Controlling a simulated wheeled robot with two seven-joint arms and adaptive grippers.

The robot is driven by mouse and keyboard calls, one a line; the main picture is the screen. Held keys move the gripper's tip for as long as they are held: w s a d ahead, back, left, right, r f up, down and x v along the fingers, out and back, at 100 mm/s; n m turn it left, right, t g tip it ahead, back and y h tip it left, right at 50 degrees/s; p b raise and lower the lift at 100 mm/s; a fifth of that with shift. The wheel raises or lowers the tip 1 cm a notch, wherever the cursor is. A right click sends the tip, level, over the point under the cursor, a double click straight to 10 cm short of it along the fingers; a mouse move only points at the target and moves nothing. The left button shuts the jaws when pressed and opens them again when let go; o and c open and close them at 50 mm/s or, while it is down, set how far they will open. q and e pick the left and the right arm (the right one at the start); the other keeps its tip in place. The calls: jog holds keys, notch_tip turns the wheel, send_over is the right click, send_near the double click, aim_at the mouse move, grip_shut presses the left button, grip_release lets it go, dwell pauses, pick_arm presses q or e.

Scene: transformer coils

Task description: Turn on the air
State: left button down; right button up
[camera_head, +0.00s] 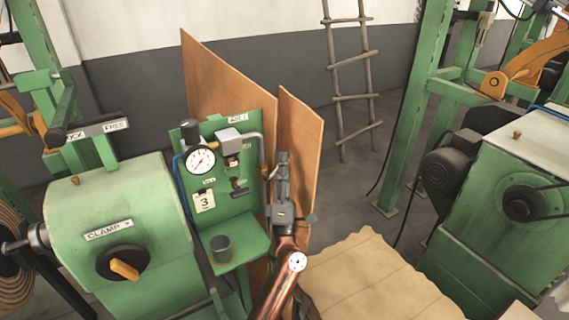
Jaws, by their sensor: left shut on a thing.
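A green air panel (240,205) with a label at its top stands left of the centre. It carries a round pressure gauge (201,160), a grey pipe (259,140) and a small dark lever (239,192). The pipe bends down at the panel's right edge to a brass fitting, the air valve (264,172). My left gripper (281,168) is upright at that edge, right beside the valve. It is shut on the valve's handle, which the fingers mostly hide, so I cannot tell how far the handle is turned. My right gripper is not in view.
A green machine with a clamp knob (124,268) stands at the left. Brown boards (305,140) stand close behind the panel and gripper. A dark cup (221,248) sits on the panel's shelf. Brown sheeting (375,280) lies at lower right, with another green machine (490,225) beyond.

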pick_arm(q)
jog(key=c, duration=1.9)
grip_release()
jog(key=v, duration=1.2)
